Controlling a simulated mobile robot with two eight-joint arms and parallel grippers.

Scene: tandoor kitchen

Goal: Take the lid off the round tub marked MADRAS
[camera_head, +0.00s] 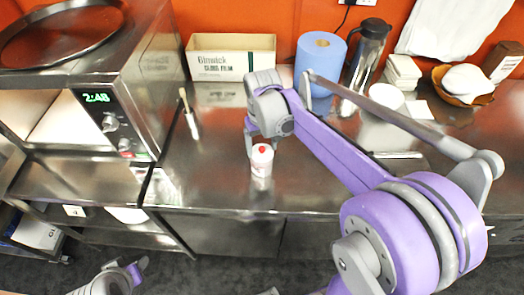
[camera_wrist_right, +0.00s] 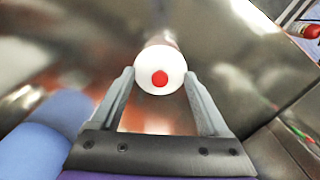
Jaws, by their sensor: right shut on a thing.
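A small round white tub (camera_head: 261,160) with a red spot on its white top is at the front of the steel counter. Its marking is too small to read. My right gripper (camera_head: 262,143) reaches it from above and behind. In the right wrist view the round white lid (camera_wrist_right: 147,80) with its red centre sits between the two fingers of my right gripper (camera_wrist_right: 160,79), which are shut on it. The tub's body is mostly hidden under the lid there; I cannot tell whether the two are apart. My left gripper (camera_head: 136,270) is low at the bottom left, its jaws unclear.
On the steel counter (camera_head: 205,185) stand a cardboard box (camera_head: 230,58), a blue paper roll (camera_head: 318,58), a dark flask (camera_head: 368,52) and a basket (camera_head: 463,85). The counter's front left is clear.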

